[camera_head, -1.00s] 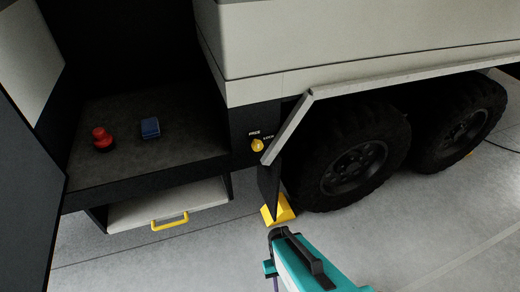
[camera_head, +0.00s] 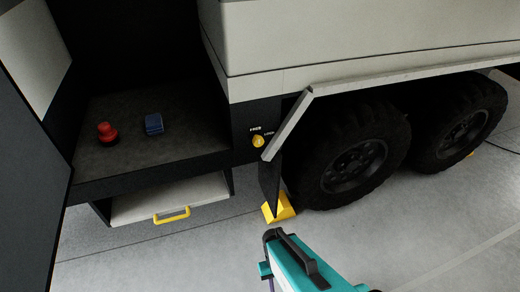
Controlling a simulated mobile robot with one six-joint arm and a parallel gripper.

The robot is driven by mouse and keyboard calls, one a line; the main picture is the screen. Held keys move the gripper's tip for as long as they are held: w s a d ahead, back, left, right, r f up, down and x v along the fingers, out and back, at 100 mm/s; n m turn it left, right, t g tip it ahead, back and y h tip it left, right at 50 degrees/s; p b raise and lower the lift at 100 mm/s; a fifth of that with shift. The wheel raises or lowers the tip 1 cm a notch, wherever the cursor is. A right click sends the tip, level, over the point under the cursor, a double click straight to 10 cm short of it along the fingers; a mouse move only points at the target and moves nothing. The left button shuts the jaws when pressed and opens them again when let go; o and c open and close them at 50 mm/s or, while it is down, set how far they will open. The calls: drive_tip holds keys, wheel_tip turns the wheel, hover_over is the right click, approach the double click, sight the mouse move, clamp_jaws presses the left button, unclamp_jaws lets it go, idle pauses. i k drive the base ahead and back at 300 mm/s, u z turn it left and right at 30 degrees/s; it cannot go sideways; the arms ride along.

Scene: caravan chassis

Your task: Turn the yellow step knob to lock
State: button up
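The yellow step knob (camera_head: 258,142) sits on the dark panel between the step compartment and the wheels. White lettering, seemingly FREE, is above it and another small word is to its right. The knob's pointer is too small to read surely. The teal and black end of my arm (camera_head: 300,262) is at the bottom, below and right of the knob and well apart from it. I cannot make out fingertips or anything held there.
A slanted metal fender edge (camera_head: 288,128) runs close to the knob's right. A yellow chock (camera_head: 278,207) stands below, by the front tyre (camera_head: 345,165). A step drawer with a yellow handle (camera_head: 172,215) is at left. A red knob (camera_head: 107,133) and blue block (camera_head: 154,124) sit above it.

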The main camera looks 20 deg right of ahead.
sight(258, 141)
drive_tip(key=k, duration=1.25)
drive_tip(key=u, duration=4.6)
drive_tip(key=i, duration=0.1)
drive_tip(key=z, duration=3.35)
drive_tip(key=i, duration=1)
drive_tip(key=u, duration=0.05)
